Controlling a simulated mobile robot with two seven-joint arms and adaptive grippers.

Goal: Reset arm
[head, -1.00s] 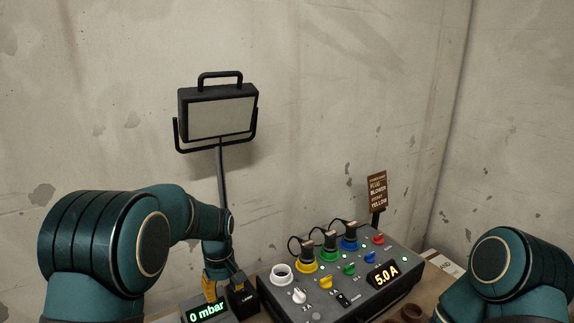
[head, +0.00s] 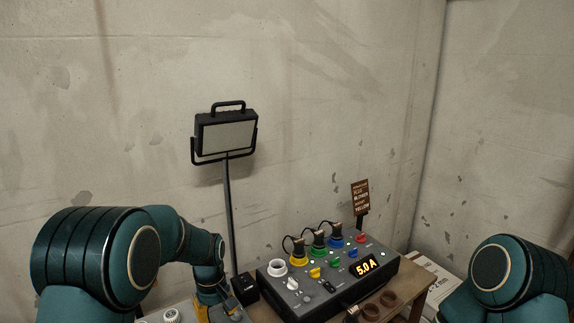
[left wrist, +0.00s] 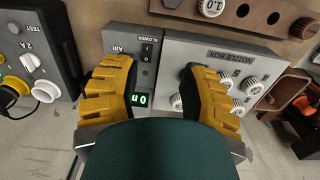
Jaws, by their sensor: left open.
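My left gripper (head: 204,312) is at the bottom of the head view, left of the power box, partly cut off by the edge. In the left wrist view its yellow fingers (left wrist: 158,72) are apart with nothing held, over the grey blower unit (left wrist: 145,55). The blower unit has a black switch and a lit green display, partly hidden by a finger. The power box (head: 300,304) has a white empty socket (head: 278,267) and yellow, green and blue sockets with black plugs. Its display reads 5.0 A.
A nozzle box (left wrist: 215,50) with several white nozzles lies beside the blower unit. A brown rack (left wrist: 240,15) with holes is beyond it. A work lamp (head: 226,134) stands behind the bench, and a brown sign (head: 361,197) behind the power box. Concrete walls close the corner.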

